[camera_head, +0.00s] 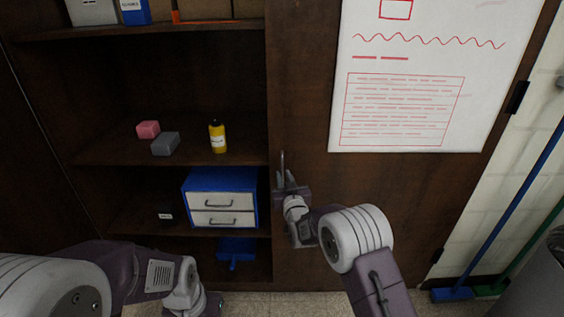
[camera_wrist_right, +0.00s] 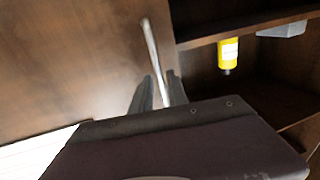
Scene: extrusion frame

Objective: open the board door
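The board door (camera_head: 300,240) is a brown wooden cabinet door with a white sheet (camera_head: 410,75) marked in red. It looks closed. Its upright metal handle (camera_head: 282,165) is near its left edge, and it also shows in the right wrist view (camera_wrist_right: 151,45). My right gripper (camera_head: 288,188) is at the handle's lower part. In the right wrist view its two fingers (camera_wrist_right: 158,92) stand on either side of the handle, close to it. I cannot tell whether they press on it. My left gripper (camera_head: 200,305) is low at the bottom edge, its fingers not clearly seen.
Left of the door are open shelves with a yellow bottle (camera_head: 217,136), a pink block (camera_head: 148,129), a grey block (camera_head: 165,144) and a blue drawer box (camera_head: 222,185). A blue broom (camera_head: 500,220) and a grey bin (camera_head: 540,280) stand on the right.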

